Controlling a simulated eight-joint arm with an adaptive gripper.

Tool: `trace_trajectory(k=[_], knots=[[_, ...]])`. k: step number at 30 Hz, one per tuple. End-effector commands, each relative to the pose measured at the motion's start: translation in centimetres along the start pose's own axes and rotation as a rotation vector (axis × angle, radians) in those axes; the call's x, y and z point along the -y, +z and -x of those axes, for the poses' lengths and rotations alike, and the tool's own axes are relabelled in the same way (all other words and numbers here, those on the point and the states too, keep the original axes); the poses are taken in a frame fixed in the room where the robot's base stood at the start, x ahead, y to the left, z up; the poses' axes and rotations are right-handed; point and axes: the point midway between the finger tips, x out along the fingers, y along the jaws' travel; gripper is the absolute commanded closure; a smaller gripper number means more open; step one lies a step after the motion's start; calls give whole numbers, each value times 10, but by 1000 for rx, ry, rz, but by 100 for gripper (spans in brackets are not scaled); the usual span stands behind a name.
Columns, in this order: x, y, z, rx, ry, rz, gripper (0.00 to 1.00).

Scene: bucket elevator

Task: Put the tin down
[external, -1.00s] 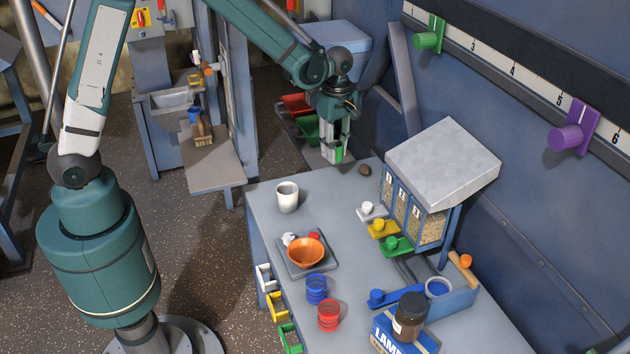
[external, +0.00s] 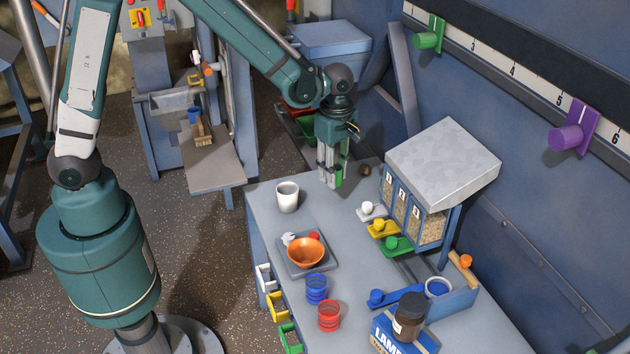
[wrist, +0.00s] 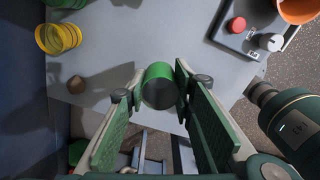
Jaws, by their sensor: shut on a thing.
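The green tin (wrist: 158,84) is between my gripper's fingertips in the wrist view, its dark round end facing the camera. In the external view, my gripper (external: 329,178) is low at the far end of the grey table (external: 345,225), with a bit of green (external: 338,176) showing at its fingers. My gripper is shut on the tin. The fingers hide part of the tin, and I cannot tell whether its lower end touches the tabletop.
A white cup (external: 287,198) stands to the left, and a brown lump (external: 365,170) lies to the right. The hopper box (external: 443,165) stands right. Bare tabletop lies between cup and hopper.

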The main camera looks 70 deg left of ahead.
Motion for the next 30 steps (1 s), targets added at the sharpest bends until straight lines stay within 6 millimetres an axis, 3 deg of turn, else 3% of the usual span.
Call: trace_trajectory(k=[3,9,24,30], knots=[[20,16,0,0,0,17,82],[39,31,0,0,0,41,82],[43,34,-1,0,0,49,82],[43,34,-15,0,0,49,82]])
